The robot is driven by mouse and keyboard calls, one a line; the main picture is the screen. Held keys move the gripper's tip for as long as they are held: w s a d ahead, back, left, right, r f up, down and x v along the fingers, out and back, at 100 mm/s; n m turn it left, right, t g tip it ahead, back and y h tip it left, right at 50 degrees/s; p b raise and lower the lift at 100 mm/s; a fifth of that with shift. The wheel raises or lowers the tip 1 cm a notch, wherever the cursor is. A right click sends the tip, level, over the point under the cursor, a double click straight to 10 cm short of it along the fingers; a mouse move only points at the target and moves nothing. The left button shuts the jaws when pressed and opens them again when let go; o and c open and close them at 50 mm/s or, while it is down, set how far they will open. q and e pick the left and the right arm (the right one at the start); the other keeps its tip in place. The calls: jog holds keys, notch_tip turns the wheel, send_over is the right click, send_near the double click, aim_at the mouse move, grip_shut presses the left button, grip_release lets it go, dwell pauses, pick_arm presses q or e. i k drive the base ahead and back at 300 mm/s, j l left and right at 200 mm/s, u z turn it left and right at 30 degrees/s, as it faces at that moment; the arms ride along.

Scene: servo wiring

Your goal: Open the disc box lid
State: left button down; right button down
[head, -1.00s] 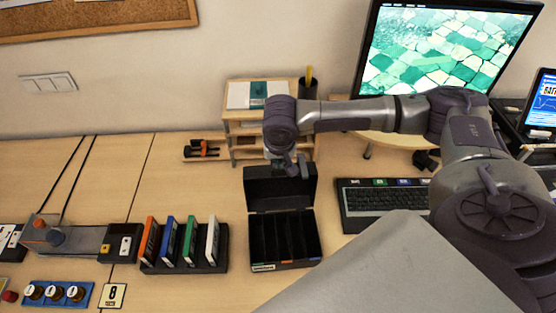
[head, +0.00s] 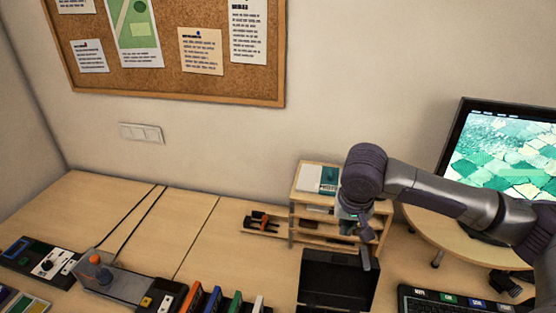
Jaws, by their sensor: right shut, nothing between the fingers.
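The black disc box lid (head: 338,278) stands raised, with its broad face showing at the bottom of the head view. The box's lower compartment is cut off by the frame's bottom edge. My right gripper (head: 367,257) points down at the lid's upper right edge, its fingers shut and empty. I cannot tell whether the fingers touch the lid. My left gripper is not in view.
A wooden shelf unit (head: 297,216) stands right behind the lid. Several coloured discs in cases (head: 213,300) stand left of the box. The table left of the shelf has clear patches.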

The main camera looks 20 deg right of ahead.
aim_at(328, 279)
jog(key=k+j, duration=1.2)
jog(key=k, duration=0.05)
